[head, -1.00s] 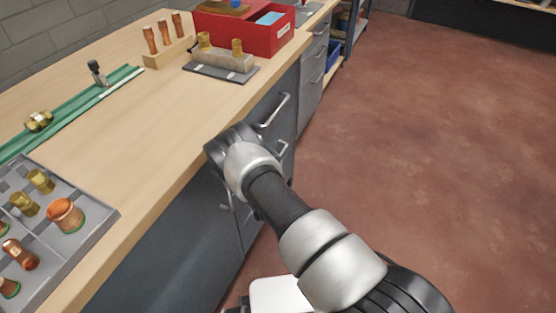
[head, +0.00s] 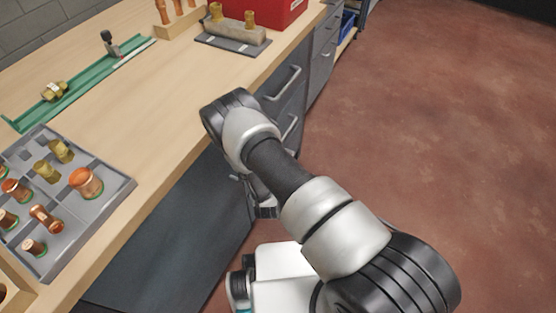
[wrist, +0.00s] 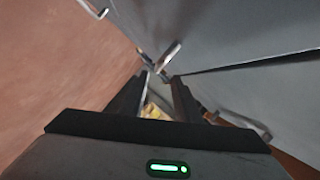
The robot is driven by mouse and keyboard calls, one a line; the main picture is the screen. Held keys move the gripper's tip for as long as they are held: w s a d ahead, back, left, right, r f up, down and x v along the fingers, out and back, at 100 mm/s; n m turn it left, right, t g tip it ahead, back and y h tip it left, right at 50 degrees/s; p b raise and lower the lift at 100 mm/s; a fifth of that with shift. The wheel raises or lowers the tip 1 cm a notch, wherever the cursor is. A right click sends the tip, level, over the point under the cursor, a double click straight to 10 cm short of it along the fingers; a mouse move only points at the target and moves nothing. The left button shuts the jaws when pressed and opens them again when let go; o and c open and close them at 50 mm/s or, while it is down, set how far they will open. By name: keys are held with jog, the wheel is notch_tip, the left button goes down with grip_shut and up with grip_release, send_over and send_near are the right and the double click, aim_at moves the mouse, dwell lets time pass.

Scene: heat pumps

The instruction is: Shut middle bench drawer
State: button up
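The bench's grey drawer fronts show in the head view beyond my arm. The upper handle (head: 283,84) is clear, and a lower handle (head: 290,127), probably the middle drawer's, is partly behind my arm. How far that drawer stands out is hard to tell. My gripper (head: 264,207) points down beside the bench front, below the worktop and partly hidden by my arm. In the wrist view, my gripper (wrist: 160,82) has its two dark fingers apart. A bar handle (wrist: 170,55) lies just beyond the tips. A small yellowish thing (wrist: 152,110) shows between the fingers, blurred.
The wooden worktop (head: 150,95) carries a grey tray (head: 105,205) of fittings, a green rail (head: 85,85) and a red box (head: 270,12). Another handle (wrist: 246,125) lies close on the right in the wrist view. The red-brown floor (head: 430,120) is open to the right.

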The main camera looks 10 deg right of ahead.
jog(key=p+v, duration=0.1)
jog(key=v, duration=0.6)
jog(key=shift+s, duration=0.1)
